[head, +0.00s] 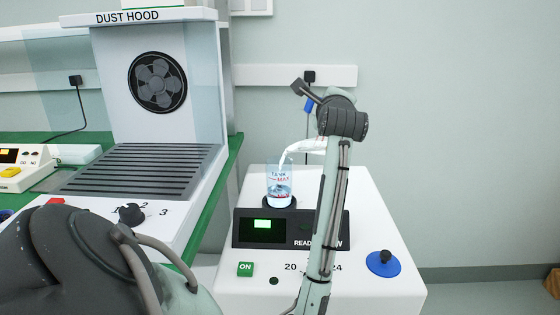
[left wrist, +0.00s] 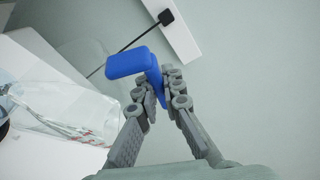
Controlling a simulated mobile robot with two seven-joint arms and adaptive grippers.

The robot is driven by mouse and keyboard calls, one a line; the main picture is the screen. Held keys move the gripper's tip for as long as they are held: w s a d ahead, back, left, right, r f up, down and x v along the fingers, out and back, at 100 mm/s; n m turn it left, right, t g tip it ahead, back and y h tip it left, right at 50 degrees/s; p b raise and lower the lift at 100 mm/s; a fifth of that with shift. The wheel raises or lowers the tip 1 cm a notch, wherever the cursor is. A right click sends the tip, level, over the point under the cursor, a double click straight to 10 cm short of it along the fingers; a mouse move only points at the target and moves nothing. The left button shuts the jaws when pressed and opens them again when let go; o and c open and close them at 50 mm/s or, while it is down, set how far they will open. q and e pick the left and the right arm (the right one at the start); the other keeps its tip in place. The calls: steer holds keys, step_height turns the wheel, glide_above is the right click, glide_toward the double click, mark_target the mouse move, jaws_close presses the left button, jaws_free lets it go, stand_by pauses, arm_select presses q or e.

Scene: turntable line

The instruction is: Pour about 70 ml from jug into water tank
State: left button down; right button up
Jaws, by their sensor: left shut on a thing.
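The water tank (head: 279,188) is a small clear vessel with red marks, upright on the white machine. My left arm rises at the picture's centre, its gripper (head: 306,94) beyond and right of the tank. This gripper (left wrist: 165,85) is shut on the jug's blue handle (left wrist: 128,64), which also shows in the head view (head: 308,106). A pale, clear shape (head: 304,147) reaches left to above the tank; I cannot tell jug lip from water. My wrist hides much of the jug. The left wrist view shows a clear vessel (left wrist: 65,110) with red marks; which vessel is unclear. My right gripper is out of view.
The dust hood (head: 120,70) stands left on a green bench. A wall socket strip (head: 270,75) runs behind.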

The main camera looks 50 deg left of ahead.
arm_select(q)
steer(key=shift+s+a+r, duration=0.1)
steer(key=shift+s+r, duration=0.05)
steer(key=shift+s, duration=0.05)
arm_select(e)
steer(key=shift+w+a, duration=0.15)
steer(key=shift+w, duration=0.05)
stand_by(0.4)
arm_select(q)
steer(key=shift+s, duration=0.1)
